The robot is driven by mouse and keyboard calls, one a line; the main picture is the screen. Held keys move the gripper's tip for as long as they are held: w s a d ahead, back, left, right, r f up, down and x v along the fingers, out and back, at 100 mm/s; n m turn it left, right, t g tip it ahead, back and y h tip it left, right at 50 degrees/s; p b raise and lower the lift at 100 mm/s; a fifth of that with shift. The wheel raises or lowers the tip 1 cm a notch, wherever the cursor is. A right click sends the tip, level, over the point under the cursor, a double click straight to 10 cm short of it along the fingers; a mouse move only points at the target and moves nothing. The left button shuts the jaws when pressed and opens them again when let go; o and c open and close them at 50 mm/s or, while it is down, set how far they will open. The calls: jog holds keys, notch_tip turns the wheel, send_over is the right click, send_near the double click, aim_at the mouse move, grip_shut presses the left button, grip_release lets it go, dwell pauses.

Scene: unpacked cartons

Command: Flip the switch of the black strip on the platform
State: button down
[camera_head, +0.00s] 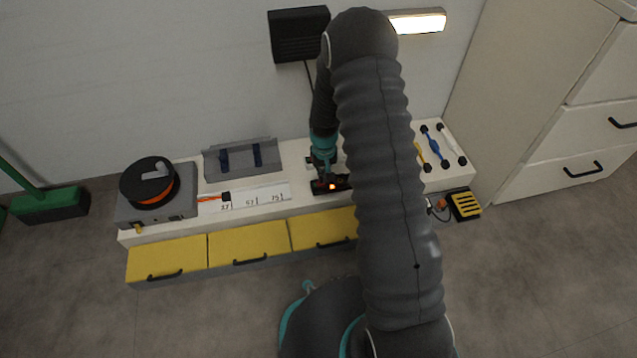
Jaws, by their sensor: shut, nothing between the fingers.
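The black strip (345,186) lies on the white platform (297,160) near its middle. An orange-red light glows on the strip's top, beside a darker reddish spot at its left end. My gripper (322,176) is shut and empty, pointing down at the left part of the strip. Its fingertips are small and dark here, and I cannot tell whether they touch the strip. My arm hides the strip's right end and part of the platform behind it.
A grey box with a black-and-orange reel (150,184) stands at the platform's left end, beside a grey bracket (240,158). Yellow drawers (249,243) front the platform. A white cabinet (565,120) stands right.

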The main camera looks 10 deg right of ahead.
jog(key=shift+f, duration=0.65)
dwell(0.3)
jog(key=shift+r, duration=0.1)
jog(key=shift+r+p, duration=1.85)
jog(key=shift+r, duration=1.6)
jog(key=s+g, duration=0.2)
jog(key=s, duration=0.3)
jog(key=s+r+t+p, duration=0.2)
jog(key=s+r, duration=0.6)
jog(key=r, duration=0.7)
jog(key=s+r+t+p, duration=0.2)
jog(key=s+r, duration=0.7)
jog(key=r, duration=0.6)
jog(key=s+r+t+p, duration=0.2)
jog(key=s+r, duration=0.6)
jog(key=r, duration=0.7)
jog(key=shift+s+a+t+p, duration=0.25)
jog(key=shift+a+t+p, duration=0.1)
jog(key=shift+t, duration=0.45)
